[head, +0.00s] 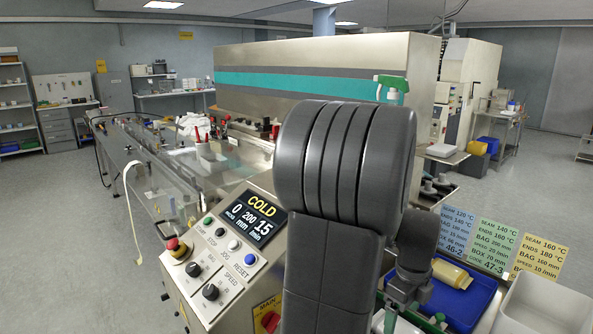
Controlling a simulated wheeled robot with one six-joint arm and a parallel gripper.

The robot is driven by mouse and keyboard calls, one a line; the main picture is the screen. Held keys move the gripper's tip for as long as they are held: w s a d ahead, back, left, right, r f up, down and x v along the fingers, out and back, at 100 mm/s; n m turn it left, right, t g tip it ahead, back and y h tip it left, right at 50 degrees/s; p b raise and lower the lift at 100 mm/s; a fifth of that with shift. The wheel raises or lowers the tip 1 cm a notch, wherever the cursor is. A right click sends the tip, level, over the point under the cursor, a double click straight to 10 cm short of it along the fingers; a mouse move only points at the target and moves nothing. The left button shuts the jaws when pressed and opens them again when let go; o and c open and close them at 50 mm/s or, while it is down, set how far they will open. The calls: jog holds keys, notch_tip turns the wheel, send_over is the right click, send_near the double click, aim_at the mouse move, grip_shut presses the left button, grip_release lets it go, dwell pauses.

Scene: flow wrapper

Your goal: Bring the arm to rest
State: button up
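My dark grey arm rises large in the head view, right of the control panel (222,262), and hides part of the flow wrapper (300,62) behind it. The wrist end hangs at the lower right of the arm's big joint. My gripper (405,296) shows small and partly hidden there, beside the blue tray (474,312). I cannot make out its fingers well enough to tell whether it is open or shut, or whether it holds anything. The panel's display (252,217) reads COLD.
A pale yellow item (452,274) lies in the blue tray. A white bin (545,306) stands at the lower right. Blue, green and yellow setting cards (495,244) stand behind the tray. A red emergency knob (173,243) sits at the panel's left. Open floor (540,170) lies at the right.

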aim_at(400, 327)
notch_tip(400, 327, down, 5)
jog(key=shift+r, duration=0.3)
